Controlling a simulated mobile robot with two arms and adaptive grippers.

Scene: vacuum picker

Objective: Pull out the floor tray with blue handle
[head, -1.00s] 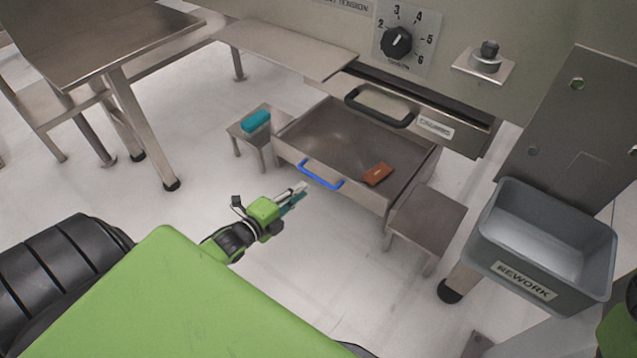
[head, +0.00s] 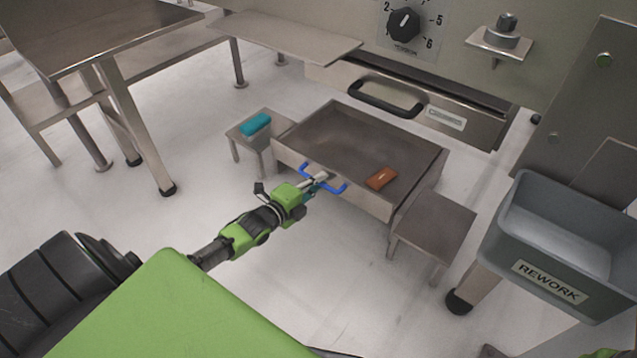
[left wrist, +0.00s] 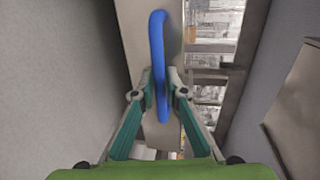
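The floor tray (head: 290,157) is a shallow, open metal box low in front of the machine. Its front wall carries a blue handle (head: 335,187), which also shows large and upright in the left wrist view (left wrist: 157,35). My left gripper (head: 322,178) is at the handle. In the left wrist view its teal-padded fingers (left wrist: 161,76) stand on either side of the blue bar, close against it with no clear gap. The gripper looks shut on the handle. A brown block (head: 381,178) lies on the tray floor. My right gripper is not in view.
Small metal stands flank the tray: the left one (head: 240,134) bears a teal block (head: 256,125), the right one (head: 436,222) is bare. A black-handled drawer (head: 480,125) is behind. A grey REWORK bin (head: 545,282) stands at right. Floor in front is clear.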

